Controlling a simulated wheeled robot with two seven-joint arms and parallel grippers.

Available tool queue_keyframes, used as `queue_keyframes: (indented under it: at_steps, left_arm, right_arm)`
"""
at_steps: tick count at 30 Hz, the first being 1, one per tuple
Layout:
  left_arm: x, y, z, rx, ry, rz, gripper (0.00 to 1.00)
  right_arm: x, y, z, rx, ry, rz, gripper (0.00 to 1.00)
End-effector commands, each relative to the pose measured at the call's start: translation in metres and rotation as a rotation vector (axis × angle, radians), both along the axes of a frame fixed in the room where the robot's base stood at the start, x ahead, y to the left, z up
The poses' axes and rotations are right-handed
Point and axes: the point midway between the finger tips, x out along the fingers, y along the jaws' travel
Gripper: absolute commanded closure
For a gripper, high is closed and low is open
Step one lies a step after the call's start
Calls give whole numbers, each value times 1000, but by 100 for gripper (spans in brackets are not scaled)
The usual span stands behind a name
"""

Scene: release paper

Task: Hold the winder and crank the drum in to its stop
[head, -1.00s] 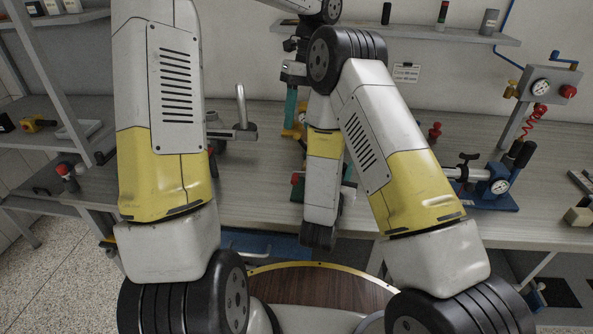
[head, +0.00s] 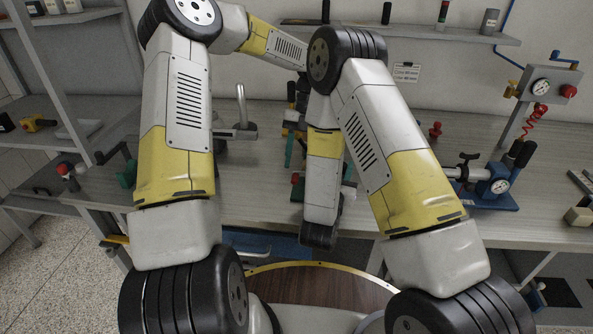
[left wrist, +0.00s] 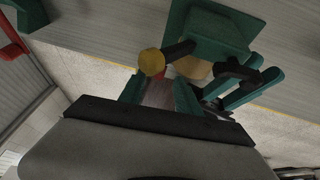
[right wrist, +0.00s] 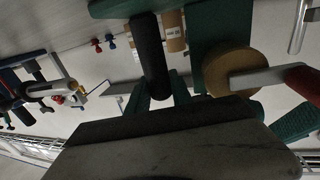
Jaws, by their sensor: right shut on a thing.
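The green winder is mostly hidden behind my right arm in the head view. The right wrist view shows its green body (right wrist: 215,35), tan drum (right wrist: 229,72) and grey crank arm (right wrist: 262,78) with a dark red handle (right wrist: 304,80). My right gripper (right wrist: 158,92) is shut on its black grip (right wrist: 149,55). In the left wrist view, the green base (left wrist: 210,35) is ahead. My left gripper (left wrist: 160,92) has its fingers apart, just short of a yellow round end (left wrist: 151,62) on a dark bar. I cannot tell whether they touch it. A reddish patch shows between the fingers.
A blue-based fixture with a gauge (head: 490,190) stands right on the bench, with a gauge post (head: 540,88) behind. A grey bracket with an upright rod (head: 242,110) is left of the hidden winder. A shelf (head: 430,32) runs along the wall. Bare bench (head: 250,190) shows in front.

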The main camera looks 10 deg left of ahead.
Motion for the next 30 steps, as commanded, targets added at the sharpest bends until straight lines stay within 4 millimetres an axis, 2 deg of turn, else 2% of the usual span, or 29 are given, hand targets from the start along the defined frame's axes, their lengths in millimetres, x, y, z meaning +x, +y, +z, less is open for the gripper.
queue_keyframes:
  at_steps: [3, 6, 17, 24, 30]
  left_arm:
    - [-7, 3, -16, 0, 3, 0, 60]
    - [-10, 4, -24, 0, 1, 0, 60]
    - [-12, 4, -30, 0, 0, 1, 60]
    - [-12, 4, -29, 0, 0, 1, 100]
    - [-12, 4, -29, 4, 0, 1, 100]
  right_arm:
    - [0, 0, 0, 0, 1, 0, 100]
    - [0, 0, 0, 0, 1, 0, 100]
    - [0, 0, 0, -1, 1, 0, 100]
    - [0, 0, -1, -1, 1, 0, 100]
    - [0, 0, 0, -1, 2, 0, 100]
